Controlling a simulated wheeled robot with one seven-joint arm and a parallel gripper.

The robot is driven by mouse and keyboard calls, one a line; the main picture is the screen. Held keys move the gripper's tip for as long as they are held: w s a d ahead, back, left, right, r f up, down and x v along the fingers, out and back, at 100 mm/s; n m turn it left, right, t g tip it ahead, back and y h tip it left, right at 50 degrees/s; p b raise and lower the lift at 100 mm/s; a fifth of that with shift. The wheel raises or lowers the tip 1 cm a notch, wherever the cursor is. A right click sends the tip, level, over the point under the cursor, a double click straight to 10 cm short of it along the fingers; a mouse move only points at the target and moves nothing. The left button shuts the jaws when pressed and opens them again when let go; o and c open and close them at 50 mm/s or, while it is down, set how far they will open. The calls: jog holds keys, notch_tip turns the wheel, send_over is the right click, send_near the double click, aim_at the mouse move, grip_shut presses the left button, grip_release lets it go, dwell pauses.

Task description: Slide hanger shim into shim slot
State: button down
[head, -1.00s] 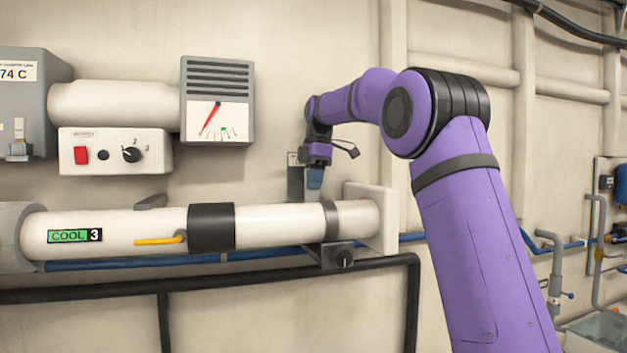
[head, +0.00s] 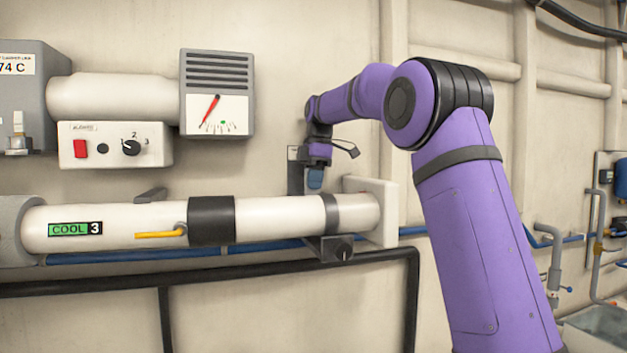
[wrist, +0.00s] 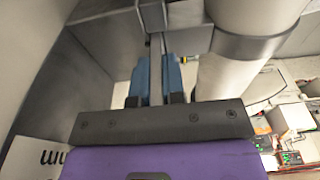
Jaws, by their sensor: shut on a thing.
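My gripper (head: 315,180) points down behind the right end of the white pipe (head: 280,222), close to the wall. In the wrist view its two blue fingers (wrist: 157,78) are closed on a thin grey strip, the hanger shim (wrist: 156,65), which stands edge-on between them. The shim's far end reaches toward a small grey block (wrist: 153,17) on a grey bracket. I cannot tell whether the shim touches or enters a slot there. In the head view the fingers and pipe hide the shim. A grey band (head: 331,213) wraps the pipe beside the gripper.
A pale end plate (head: 385,212) stands close right of the gripper. A dark wall plate (head: 296,180) is just left of it. A gauge box (head: 217,93) and a switch box (head: 115,146) hang further left. A black pipe (head: 230,280) runs below.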

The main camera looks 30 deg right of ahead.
jog(key=shift+f, duration=0.7)
jog(key=c, duration=1.1)
grip_release()
jog(key=shift+r, duration=0.1)
jog(key=r, duration=0.3)
jog(key=d+r, duration=0.1)
jog(key=r, duration=0.6)
jog(key=shift+s+d+r, duration=0.15)
jog(key=shift+r, duration=0.1)
